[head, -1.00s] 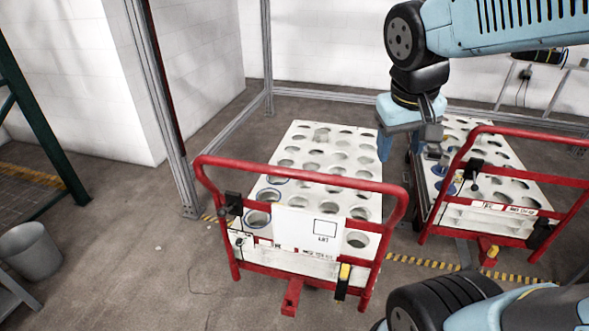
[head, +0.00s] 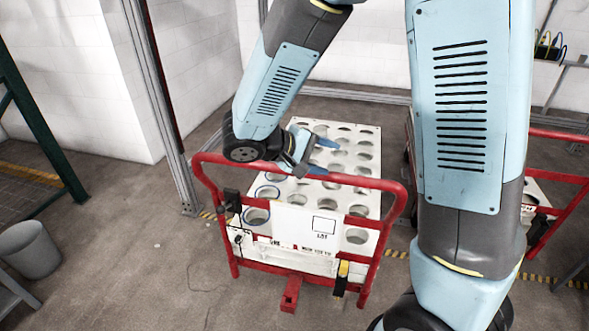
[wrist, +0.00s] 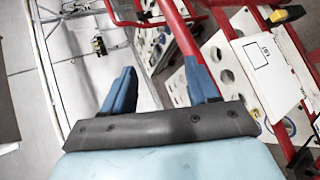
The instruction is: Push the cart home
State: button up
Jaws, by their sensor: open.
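The near cart (head: 345,115) has a white deck full of round holes and a red push handle (head: 290,174) with a white labelled panel (head: 320,226). It stands between the frame posts, handle towards me. My gripper (head: 322,157) has two blue fingers, spread apart and empty, just beyond and above the handle's top bar, over the deck. In the wrist view my gripper (wrist: 160,85) is also open. A red handle bar (wrist: 182,35) passes behind the right finger there; I cannot tell whether they touch.
A second red-handled cart (head: 560,180) stands at right, mostly hidden by my arm. A metal frame post (head: 160,110) rises left of the near cart. A grey bin (head: 30,249) stands at far left. Yellow-black tape (head: 400,254) crosses the floor. Floor left of the cart is clear.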

jog(key=w+a+f+n+t, duration=0.1)
jog(key=a+f+n+t, duration=0.1)
jog(key=a+f+t, duration=0.4)
jog(key=w+a+f+n+t, duration=0.1)
jog(key=a+f+n+t, duration=0.15)
jog(key=a, duration=0.55)
jog(key=f+x, duration=0.2)
jog(key=x, duration=1.1)
jog(key=shift+w+f+g+y, duration=0.2)
jog(key=shift+g+y, duration=0.1)
jog(key=shift+g, duration=0.05)
grip_shut()
jog(key=shift+a, duration=0.15)
